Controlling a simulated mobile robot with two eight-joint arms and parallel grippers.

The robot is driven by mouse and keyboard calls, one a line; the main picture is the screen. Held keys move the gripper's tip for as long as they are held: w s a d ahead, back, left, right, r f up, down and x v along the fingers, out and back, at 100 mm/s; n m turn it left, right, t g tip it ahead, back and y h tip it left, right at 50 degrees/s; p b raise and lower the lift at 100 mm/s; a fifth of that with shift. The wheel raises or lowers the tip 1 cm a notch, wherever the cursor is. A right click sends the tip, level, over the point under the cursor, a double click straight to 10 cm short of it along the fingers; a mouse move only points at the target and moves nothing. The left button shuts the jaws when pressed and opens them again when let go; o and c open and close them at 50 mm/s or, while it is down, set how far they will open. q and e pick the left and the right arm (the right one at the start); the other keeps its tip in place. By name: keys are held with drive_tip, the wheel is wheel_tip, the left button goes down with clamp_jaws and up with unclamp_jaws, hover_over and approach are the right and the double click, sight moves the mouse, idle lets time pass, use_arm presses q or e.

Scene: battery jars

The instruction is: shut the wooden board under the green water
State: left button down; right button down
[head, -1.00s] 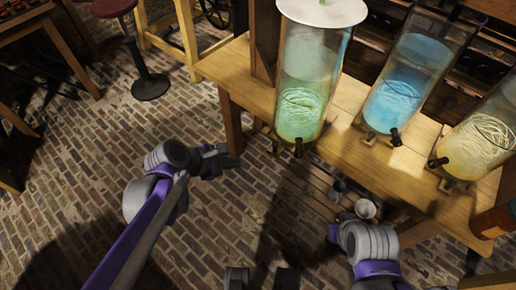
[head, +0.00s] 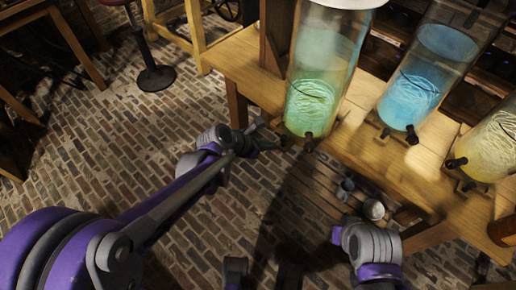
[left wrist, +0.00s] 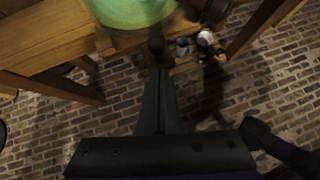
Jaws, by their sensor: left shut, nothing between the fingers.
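The jar of green water (head: 312,95) stands near the left end of the wooden table, with a dark tap (head: 308,142) low on its front. It also shows at the top of the left wrist view (left wrist: 130,12). The wooden board under it is mostly hidden by the jar; I cannot tell its position clearly. My left gripper (head: 268,134) is just left of the jar's base, close to the table's front edge. In the left wrist view its fingers (left wrist: 158,85) are together and empty, pointing toward the tap.
A blue-water jar (head: 410,90) and a yellow-water jar (head: 490,145) stand farther right on the table (head: 375,165). Metal cups (head: 373,209) sit low beneath the front edge. A stool (head: 156,77) stands at the upper left. The brick floor at left is open.

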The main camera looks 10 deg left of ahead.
use_arm(q)
drive_tip(key=shift+w+d+r, duration=0.1)
drive_tip(key=shift+w+d, duration=0.4)
drive_tip(key=shift+d, duration=0.1)
